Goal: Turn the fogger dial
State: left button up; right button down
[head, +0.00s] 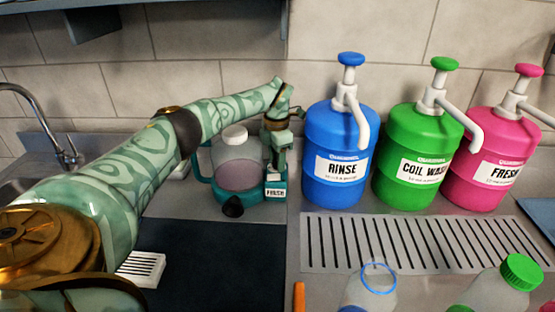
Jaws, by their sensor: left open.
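The fogger (236,176) stands on the counter left of the blue jug. It has a clear tank with pinkish liquid, a white cap, a teal base and a black nozzle at the front. A teal block with a label that seems to read FRESH (275,192) is at its right side. My left gripper (278,158) is open and points down right over this block. The dial itself is hidden or cannot be made out behind the gripper. I cannot tell if the fingers touch it. My right gripper is not in view.
Blue RINSE (342,169), green COIL WASH (413,170) and pink (492,165) pump jugs stand along the wall. A slotted drain grate (400,244) lies before them. Bottles (372,290) stand at the front edge. A faucet (62,150) and sink are at left.

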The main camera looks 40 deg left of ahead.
pick_arm(q)
jog(key=c, duration=1)
jog(key=shift+r+n+p, duration=0.15)
jog(key=shift+n+p, duration=0.85)
jog(key=shift+n, duration=0.1)
jog(key=shift+n+p, duration=0.95)
jog(key=shift+n, duration=1.05)
jog(key=o, duration=1)
